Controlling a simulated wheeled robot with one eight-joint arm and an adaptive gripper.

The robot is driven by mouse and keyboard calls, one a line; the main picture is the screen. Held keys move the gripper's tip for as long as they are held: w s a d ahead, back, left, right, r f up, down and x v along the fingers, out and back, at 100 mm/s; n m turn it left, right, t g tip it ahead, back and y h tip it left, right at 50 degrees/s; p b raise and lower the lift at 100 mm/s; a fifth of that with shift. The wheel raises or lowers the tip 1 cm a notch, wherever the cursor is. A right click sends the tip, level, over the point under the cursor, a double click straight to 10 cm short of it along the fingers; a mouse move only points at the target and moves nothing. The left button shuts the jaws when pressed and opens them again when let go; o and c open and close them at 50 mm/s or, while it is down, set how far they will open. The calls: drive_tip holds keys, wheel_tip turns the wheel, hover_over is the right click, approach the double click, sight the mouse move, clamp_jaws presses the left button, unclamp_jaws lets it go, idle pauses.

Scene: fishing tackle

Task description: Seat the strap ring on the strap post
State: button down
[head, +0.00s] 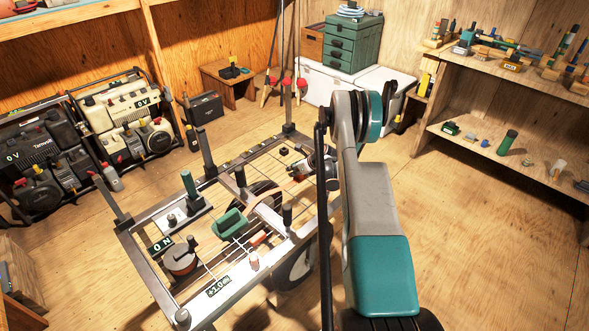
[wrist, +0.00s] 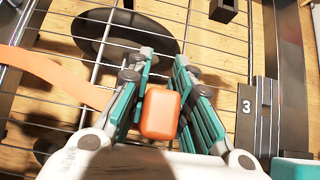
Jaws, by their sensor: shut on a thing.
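My gripper (wrist: 160,75) is low over the wire deck of the cart and shut on an orange, rounded block (wrist: 160,113), which seems to be the end of the strap. The orange strap (wrist: 50,75) comes in from the left and passes behind the left finger. Its join to the block is hidden, and I cannot make out a ring opening. In the head view my gripper (head: 298,172) is at the cart's far right side, partly behind my arm. The strap (head: 265,193) shows on the deck. Several dark posts stand on the cart; I cannot tell which is the strap post.
The cart's frame (head: 150,213) has upright corner posts. On its deck are a green-handled item (head: 230,223), a reel-like item (head: 181,260) and a dark block (wrist: 222,8). A plate marked 3 (wrist: 246,106) is right of my gripper. Shelves (head: 510,140) stand at the right.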

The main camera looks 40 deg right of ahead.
drive_tip(key=shift+f, duration=0.3)
drive_tip(key=c, duration=1.4)
unclamp_jaws()
drive_tip(key=shift+o, duration=0.2)
drive_tip(key=shift+s, duration=0.1)
drive_tip(key=v, duration=1.2)
